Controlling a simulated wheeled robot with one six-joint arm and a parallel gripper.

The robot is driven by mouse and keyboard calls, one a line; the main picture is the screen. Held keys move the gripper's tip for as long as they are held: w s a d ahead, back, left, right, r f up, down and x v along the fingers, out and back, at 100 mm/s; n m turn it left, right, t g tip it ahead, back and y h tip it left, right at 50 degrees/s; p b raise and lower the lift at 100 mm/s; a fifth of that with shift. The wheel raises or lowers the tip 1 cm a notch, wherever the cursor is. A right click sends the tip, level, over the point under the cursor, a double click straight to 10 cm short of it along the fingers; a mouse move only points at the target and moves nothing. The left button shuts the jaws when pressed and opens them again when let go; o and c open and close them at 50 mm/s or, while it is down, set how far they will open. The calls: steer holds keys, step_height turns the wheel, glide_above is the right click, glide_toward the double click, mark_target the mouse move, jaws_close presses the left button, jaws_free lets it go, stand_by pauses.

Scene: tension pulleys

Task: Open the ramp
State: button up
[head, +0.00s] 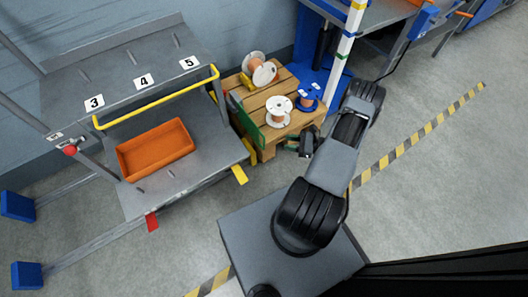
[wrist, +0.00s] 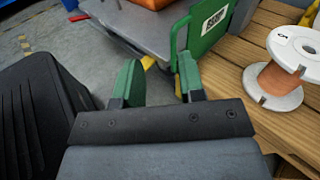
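The ramp is a green panel (wrist: 208,32) with a white label in the wrist view, its lettering seeming to read "RAMP". It stands upright along the edge of the wooden pallet. In the head view it shows as a thin green strip (head: 246,122) at the pallet's left side. My gripper (wrist: 157,78) is open and empty, its two green fingertips well apart. The right fingertip lies close to the panel's lower edge in the wrist view; I cannot tell if they touch. In the head view my gripper (head: 293,143) is low in front of the pallet.
The wooden pallet (head: 262,97) carries several spools, one (wrist: 275,80) close on the right in the wrist view. A grey shelf rack (head: 130,70) with an orange bin (head: 155,150) and a yellow bar (head: 165,92) stands left. Open floor (head: 430,190) lies right.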

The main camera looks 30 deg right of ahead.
mark_target(264, 148)
step_height(264, 148, down, 8)
steer(key=s+m+t+h+b, duration=0.2)
steer(key=m+t, duration=0.1)
steer(key=b+x, duration=0.1)
steer(key=x, duration=0.3)
steer(key=b+x, duration=0.1)
steer(key=x, duration=0.3)
steer(key=r+b+x, duration=0.1)
steer(key=x, duration=0.4)
steer(key=shift+w+d, duration=0.3)
steer(key=shift+w, duration=0.05)
steer(key=shift+c, duration=0.4)
jaws_close()
